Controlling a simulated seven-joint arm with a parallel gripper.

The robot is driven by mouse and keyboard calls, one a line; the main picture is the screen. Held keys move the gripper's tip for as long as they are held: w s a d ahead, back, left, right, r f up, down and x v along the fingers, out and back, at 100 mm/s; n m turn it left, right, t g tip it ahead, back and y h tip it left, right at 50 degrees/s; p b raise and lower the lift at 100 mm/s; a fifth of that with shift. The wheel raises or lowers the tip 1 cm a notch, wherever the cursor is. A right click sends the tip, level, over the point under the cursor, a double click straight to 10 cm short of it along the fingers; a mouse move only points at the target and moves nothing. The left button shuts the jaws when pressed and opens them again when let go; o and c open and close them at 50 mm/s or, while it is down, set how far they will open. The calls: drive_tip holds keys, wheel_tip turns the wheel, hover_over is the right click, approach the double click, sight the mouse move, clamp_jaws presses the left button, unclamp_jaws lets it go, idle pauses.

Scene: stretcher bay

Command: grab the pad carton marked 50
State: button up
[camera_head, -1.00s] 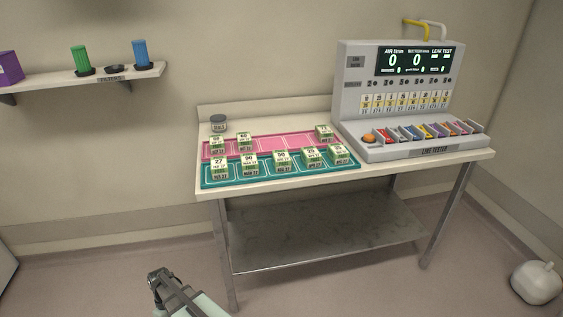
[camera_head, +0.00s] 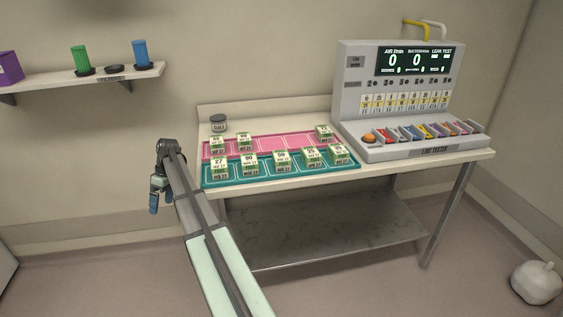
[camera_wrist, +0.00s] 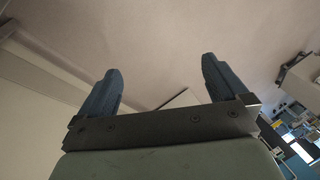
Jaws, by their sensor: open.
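The pad carton that appears to be marked 50 (camera_head: 281,161) is a small white-and-green box. It stands in the middle of the front row on the teal mat (camera_head: 226,182), between cartons that appear marked 90 (camera_head: 248,165) and 25 (camera_head: 311,155). My gripper (camera_head: 154,200) is left of the table, well apart from the cartons, its blue fingers hanging down. In the wrist view my gripper (camera_wrist: 161,66) is open and empty, with wall and floor beyond it and no carton in sight.
A carton marked 27 (camera_head: 219,167) is at the left end of the teal row. A pink mat (camera_head: 270,146) with a few cartons lies behind. A dark-lidded jar (camera_head: 218,123) stands at the back left. The line tester (camera_head: 411,100) fills the table's right side.

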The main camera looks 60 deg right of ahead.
drive_tip(key=shift+n+t+h, duration=0.4)
drive_tip(key=shift+n+t, duration=0.2)
drive_tip(key=shift+n, duration=0.2)
drive_tip(key=s+d+r, duration=0.1)
drive_tip(key=d+r, duration=0.3)
drive_tip(key=d, duration=0.1)
drive_tip(key=s+d+r, duration=0.2)
drive_tip(key=d+r, duration=0.2)
drive_tip(key=s+d+r, duration=0.1)
drive_tip(key=d+r, duration=0.4)
drive_tip(key=shift+s+d, duration=0.35)
drive_tip(key=s+d+r+n+h, duration=0.1)
drive_tip(key=s+d+r, duration=0.4)
drive_tip(key=s+d, duration=0.65)
drive_tip(key=n+h, duration=0.1)
approach(282, 155)
drive_tip(key=f, duration=0.3)
drive_tip(key=w+a+f, duration=0.1)
drive_tip(key=f, duration=0.1)
drive_tip(key=shift+a+f, duration=0.1)
drive_tip(key=shift+f, duration=0.25)
drive_tip(key=shift+w+a+f, duration=0.1)
drive_tip(key=shift+f, duration=1.25)
drive_tip(key=shift+w+a+f, duration=0.1)
drive_tip(key=shift+f, duration=1.25)
drive_tip(key=shift+c, duration=0.3)
drive_tip(key=c, duration=0.7)
